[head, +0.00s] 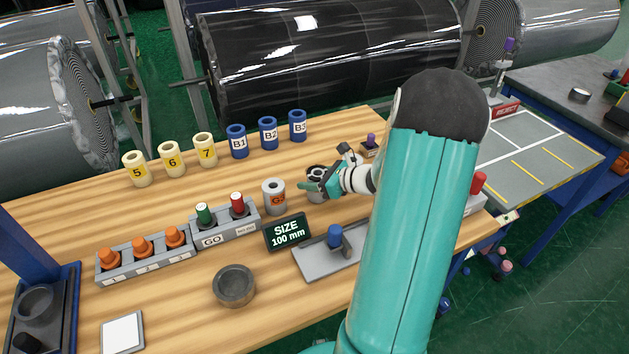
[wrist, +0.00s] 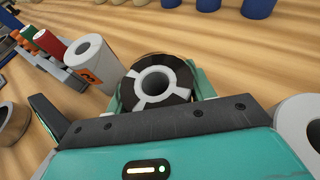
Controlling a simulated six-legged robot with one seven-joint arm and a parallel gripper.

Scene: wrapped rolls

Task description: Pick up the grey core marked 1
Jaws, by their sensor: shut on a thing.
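My gripper (head: 322,186) is shut on a grey core (head: 317,171) at the right part of the wooden bench. In the wrist view this core (wrist: 141,99) shows from above, its ring-shaped top face mostly black with light grey segments around a central hole. Teal finger parts lie on both sides of it. Its side marking is hidden, so I cannot read a 1 on it. Whether it touches the bench is unclear.
Blue cores (head: 268,134) and cream cores (head: 172,160) stand at the back. A SIZE 100 mm display (head: 288,233) and a grey fixture (head: 318,262) are nearer.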

